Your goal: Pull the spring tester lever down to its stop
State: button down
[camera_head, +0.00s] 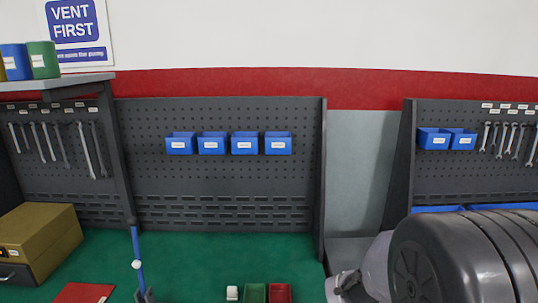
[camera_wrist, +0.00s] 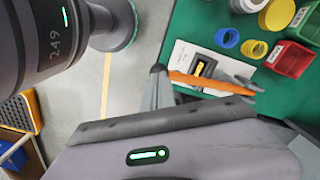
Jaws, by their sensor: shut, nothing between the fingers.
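A slim blue lever (camera_head: 140,265) stands nearly upright at the lower left of the head view, with a dark tip and a pale knob partway down. It rises from the green bench and its lower end is near the bottom edge of the picture. I take it to be the spring tester lever; the rest of the tester is not clear. My gripper (camera_wrist: 158,72) shows in the wrist view, shut and empty, beside the bench's edge and well apart from the lever. The lever does not show in the wrist view.
The green bench (camera_head: 200,255) is mostly clear around the lever. A tan box (camera_head: 38,235) and a red pad (camera_head: 84,293) are at left. A green bin (camera_head: 255,292) and a red bin (camera_head: 280,293) stand right of the lever. A pegboard (camera_head: 220,185) rises behind.

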jog(key=shift+f, duration=0.1)
dwell(0.3)
jog(key=shift+s+f+b, duration=0.25)
jog(key=shift+f+b, duration=0.8)
jog(key=shift+b, duration=0.05)
jog(key=shift+f, duration=0.1)
jog(key=shift+s+f+b, duration=0.15)
jog(key=shift+f+b, duration=0.75)
jog(key=shift+b, duration=0.05)
jog(key=shift+f, duration=0.2)
jog(key=shift+f+b, duration=0.25)
jog(key=shift+b, duration=0.2)
jog(key=shift+r, duration=0.1)
